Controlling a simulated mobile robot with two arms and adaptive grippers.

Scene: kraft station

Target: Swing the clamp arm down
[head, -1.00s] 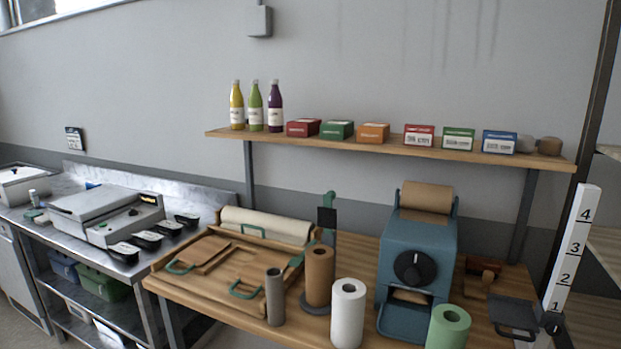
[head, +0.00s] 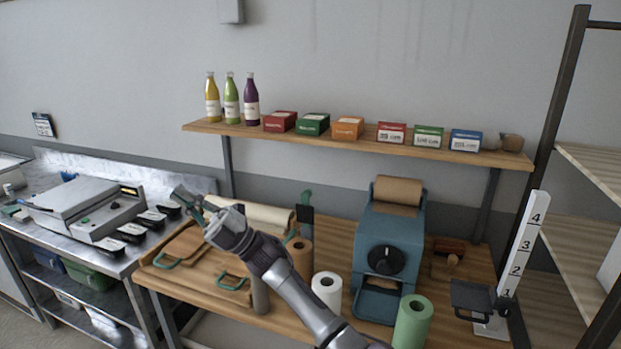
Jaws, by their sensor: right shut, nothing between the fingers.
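A green lever (head: 306,197) stands raised, with a dark block below it, behind the brown paper roll (head: 300,252); it looks like the clamp arm, but I cannot be sure. My right gripper (head: 184,201) is shut and empty. It appears above the back left of the wooden board frame (head: 149,262), to the left of the lever and apart from it. My right forearm crosses the table's front and hides part of the board, the grey roll and the lower stand. My left gripper is not in view.
A cream roll (head: 268,217) lies behind the board. A white roll (head: 327,290), a green roll (head: 413,322) and a blue dispenser (head: 390,235) stand to the right. A shelf (head: 350,142) with bottles and boxes hangs above. A numbered post (head: 522,250) stands at the right edge.

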